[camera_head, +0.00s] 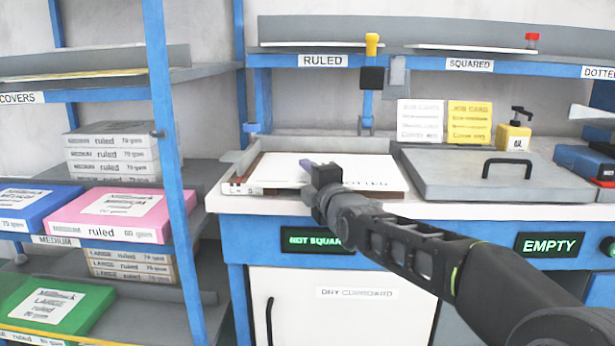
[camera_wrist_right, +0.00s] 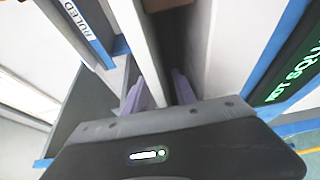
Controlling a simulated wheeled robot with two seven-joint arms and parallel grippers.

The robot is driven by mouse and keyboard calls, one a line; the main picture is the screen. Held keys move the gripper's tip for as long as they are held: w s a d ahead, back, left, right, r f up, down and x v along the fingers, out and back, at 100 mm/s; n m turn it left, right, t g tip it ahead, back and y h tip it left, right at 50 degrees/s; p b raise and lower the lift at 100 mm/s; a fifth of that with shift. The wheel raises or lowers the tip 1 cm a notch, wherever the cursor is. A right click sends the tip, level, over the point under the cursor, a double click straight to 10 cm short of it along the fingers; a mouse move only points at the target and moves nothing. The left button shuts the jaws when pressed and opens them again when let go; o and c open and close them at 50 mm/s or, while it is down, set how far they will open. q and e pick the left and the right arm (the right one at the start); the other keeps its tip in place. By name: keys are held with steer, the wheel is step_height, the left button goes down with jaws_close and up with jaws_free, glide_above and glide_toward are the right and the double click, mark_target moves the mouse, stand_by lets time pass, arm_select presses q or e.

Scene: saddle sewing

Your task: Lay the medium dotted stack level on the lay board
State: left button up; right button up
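The medium dotted stack (camera_head: 270,171) is a flat white stack at the lay board in the head view. Part of its front lettering shows beside my gripper. It looks about level; whether it rests fully on the board cannot be told. The lay board (camera_head: 239,179) shows at its left edge. My right gripper (camera_head: 312,166) is at the stack's front edge. In the right wrist view its two purple fingers (camera_wrist_right: 159,92) stand close together with a narrow edge between them, seemingly the stack's. My left gripper is not in view.
A grey lidded board with a black handle (camera_head: 505,163) lies to the right. A yellow bottle (camera_head: 513,135) and two cards (camera_head: 445,121) stand behind. A blue post with a yellow knob (camera_head: 371,45) rises behind the stack. Shelves with ream boxes (camera_head: 118,212) are at left.

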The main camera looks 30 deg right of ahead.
steer(key=shift+f, duration=0.15)
steer(key=v, duration=0.7)
steer(key=shift+s+p, duration=0.4)
